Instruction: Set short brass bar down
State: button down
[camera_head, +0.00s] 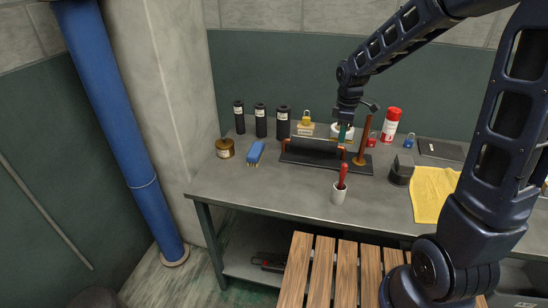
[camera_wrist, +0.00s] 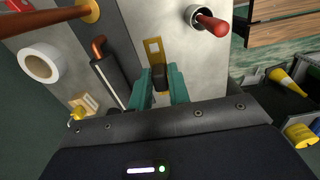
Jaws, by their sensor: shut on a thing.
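My gripper (camera_wrist: 162,82) has teal fingers, closed around a small piece whose near part looks dark. A flat brass-coloured bar (camera_wrist: 153,48) with openings shows just past the fingertips, in line with them. I take it to be the short brass bar; whether it touches the surface below cannot be told. The bar cannot be made out there. A dark cylinder (camera_head: 312,148) with copper ends lies on the stand, beside my gripper.
A copper post (camera_head: 363,136) rises close right of my gripper. A white cup (camera_head: 339,195) with a red-handled tool stands in front. Black bottles (camera_head: 261,120), a blue brush (camera_head: 256,151) and a brass tin (camera_head: 225,148) stand left. A red can (camera_head: 391,125) and yellow cloth (camera_head: 431,193) are right.

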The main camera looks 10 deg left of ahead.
jog(key=w+a, duration=0.2)
jog(key=a, duration=0.8)
send_over(228, 175)
notch_tip(228, 175, down, 20)
jog(key=shift+r, duration=0.15)
jog(key=c, duration=1.3)
grip_release()
notch_tip(228, 175, up, 12)
jog(key=shift+w, duration=0.1)
